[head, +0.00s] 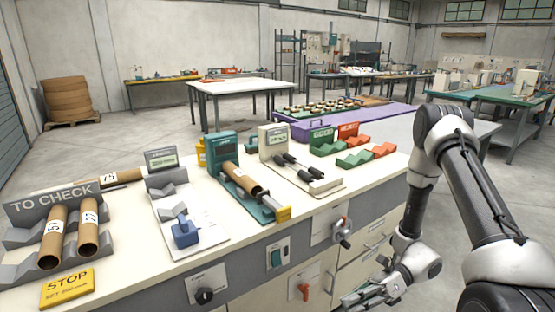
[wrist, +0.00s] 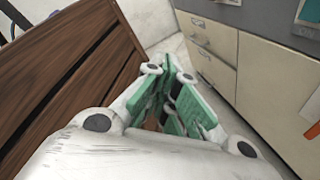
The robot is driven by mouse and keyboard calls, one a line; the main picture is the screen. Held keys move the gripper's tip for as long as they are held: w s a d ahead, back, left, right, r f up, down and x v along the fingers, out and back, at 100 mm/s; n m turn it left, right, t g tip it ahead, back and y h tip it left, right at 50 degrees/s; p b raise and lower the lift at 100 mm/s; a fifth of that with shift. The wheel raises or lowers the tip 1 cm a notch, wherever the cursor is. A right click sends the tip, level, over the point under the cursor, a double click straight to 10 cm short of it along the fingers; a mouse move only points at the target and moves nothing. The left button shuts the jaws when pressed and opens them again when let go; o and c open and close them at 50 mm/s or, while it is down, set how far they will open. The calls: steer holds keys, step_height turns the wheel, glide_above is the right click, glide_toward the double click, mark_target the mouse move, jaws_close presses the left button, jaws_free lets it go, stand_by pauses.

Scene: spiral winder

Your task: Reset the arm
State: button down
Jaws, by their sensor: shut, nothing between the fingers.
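My arm comes in from the right in the head view. It bends down in front of the workbench (head: 345,195), with my gripper (head: 362,294) low by the cabinet front, below the bench top. In the wrist view my gripper (wrist: 172,88) shows its green finger pads close together, shut with nothing between them. Behind the fingers are the cream drawers (wrist: 208,55) on the right and a brown slatted wooden surface (wrist: 75,75) on the left. The gripper appears apart from both.
On the bench stand a "TO CHECK" rack (head: 55,205) with cardboard tubes, a blue-handled fixture (head: 185,232), a green device holding a tube (head: 245,180) and a white device (head: 275,140). A red-handled crank (head: 342,230) juts from the bench front near my arm.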

steer(key=s+d+r+n+t+h, duration=0.1)
steer(key=s+d+r+n+h, duration=0.1)
steer(key=d+r+n+h, duration=0.6)
steer(key=s+d+r+n+h, duration=0.1)
steer(key=d+r+n+h, duration=0.2)
steer(key=d+r+n, duration=0.6)
steer(key=s+r+n+t+h, duration=0.1)
steer(key=r+t, duration=0.3)
steer(key=r, duration=0.5)
steer(key=s+r+n+t+h, duration=0.2)
steer(key=r+t, duration=0.3)
steer(key=r, duration=0.5)
steer(key=shift+s+n, duration=0.65)
steer(key=shift+n, duration=0.25)
